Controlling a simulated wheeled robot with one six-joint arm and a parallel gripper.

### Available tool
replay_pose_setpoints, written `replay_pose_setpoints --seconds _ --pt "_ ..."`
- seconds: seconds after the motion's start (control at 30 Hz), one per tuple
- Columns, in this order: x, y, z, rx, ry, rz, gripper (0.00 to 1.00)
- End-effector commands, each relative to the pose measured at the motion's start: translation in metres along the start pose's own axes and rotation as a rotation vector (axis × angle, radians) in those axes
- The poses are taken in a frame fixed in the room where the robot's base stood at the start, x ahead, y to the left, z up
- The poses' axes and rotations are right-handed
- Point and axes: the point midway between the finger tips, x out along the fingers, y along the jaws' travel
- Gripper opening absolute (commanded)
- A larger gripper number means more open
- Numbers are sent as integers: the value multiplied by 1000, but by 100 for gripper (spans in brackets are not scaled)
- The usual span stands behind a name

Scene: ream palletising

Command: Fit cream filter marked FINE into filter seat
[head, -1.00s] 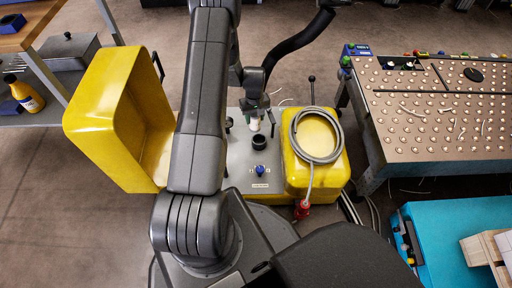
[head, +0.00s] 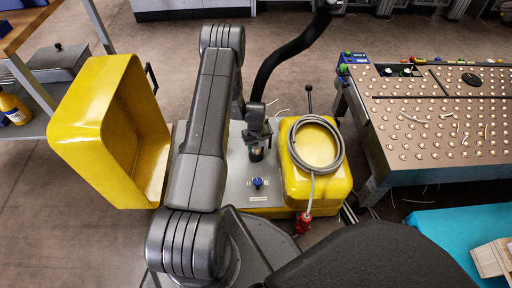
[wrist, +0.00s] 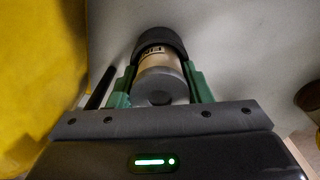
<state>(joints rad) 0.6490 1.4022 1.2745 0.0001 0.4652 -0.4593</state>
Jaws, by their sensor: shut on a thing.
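My gripper (wrist: 159,88) is shut on the cream filter (wrist: 158,66), with a green finger on each side. The filter is a cylinder with a grey near end and a partly readable dark-lettered label. In the wrist view its far end meets the black round filter seat (wrist: 159,38), which shows as a dark ring around it. How deep it sits I cannot tell. In the head view my gripper (head: 257,138) is directly above the seat (head: 257,155) on the grey plate, and the filter is mostly hidden between them.
The grey plate (head: 238,185) carries a blue knob (head: 257,183). An open yellow cover (head: 85,130) stands left; a yellow housing (head: 325,180) with a coiled grey cable (head: 316,145) stands right. A dark rod (wrist: 100,86) is close left of my gripper. A brownish round thing (wrist: 309,98) shows at right.

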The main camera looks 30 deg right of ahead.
Motion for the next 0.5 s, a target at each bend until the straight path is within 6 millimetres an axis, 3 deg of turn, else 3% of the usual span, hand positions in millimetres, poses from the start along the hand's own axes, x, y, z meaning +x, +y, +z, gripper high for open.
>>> replay_pose_setpoints --seconds 0.3,0.33,0.4,0.5 --pt "3 0 0 0 1 1 16" --pt "2 0 0 0 1 0 51" --pt "1 0 0 0 1 0 64" --pt "1 0 0 0 0 0 67"
